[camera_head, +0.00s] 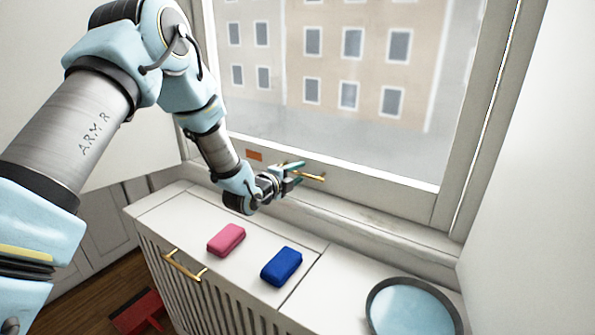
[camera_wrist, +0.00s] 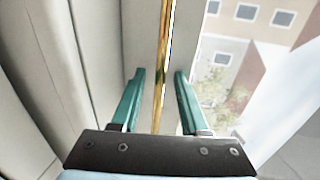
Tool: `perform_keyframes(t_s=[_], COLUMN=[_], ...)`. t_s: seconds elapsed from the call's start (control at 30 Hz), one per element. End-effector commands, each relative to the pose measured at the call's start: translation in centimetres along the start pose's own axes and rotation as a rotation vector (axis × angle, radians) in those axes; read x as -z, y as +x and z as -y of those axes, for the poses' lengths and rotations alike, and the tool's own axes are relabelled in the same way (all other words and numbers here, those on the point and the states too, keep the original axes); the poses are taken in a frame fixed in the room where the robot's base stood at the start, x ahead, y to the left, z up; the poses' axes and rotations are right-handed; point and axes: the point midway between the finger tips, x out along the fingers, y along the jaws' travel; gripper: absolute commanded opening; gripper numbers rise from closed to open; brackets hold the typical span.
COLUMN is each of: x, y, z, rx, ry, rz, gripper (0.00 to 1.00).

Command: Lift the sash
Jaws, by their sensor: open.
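The window sash (camera_head: 385,190) is a pale frame around a large glass pane, with its bottom rail close above the sill. A brass handle (camera_head: 314,176) is fixed on the bottom rail. My gripper (camera_head: 297,174) is at this handle, its green fingers open. In the wrist view the brass bar (camera_wrist: 160,85) runs between the two open fingers (camera_wrist: 160,82), with a gap on each side. I cannot tell how deep the bar sits between them.
Below the sill is a white cabinet top (camera_head: 190,215) with a pink block (camera_head: 226,240), a blue block (camera_head: 281,266) and a round blue-filled dish (camera_head: 411,308). A brass cabinet handle (camera_head: 185,267) is on its front. White walls flank the window.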

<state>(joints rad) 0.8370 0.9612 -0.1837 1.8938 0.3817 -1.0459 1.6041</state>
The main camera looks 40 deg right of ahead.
Motion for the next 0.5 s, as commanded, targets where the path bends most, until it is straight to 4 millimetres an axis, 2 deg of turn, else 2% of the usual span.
perform_keyframes(t_s=[0.3, 0.5], x=[0.01, 0.0], y=[0.24, 0.22], z=[-0.05, -0.04], rx=[-0.001, -0.001], ry=[0.0, -0.001], rz=[0.0, 0.0], gripper=[0.43, 0.21])
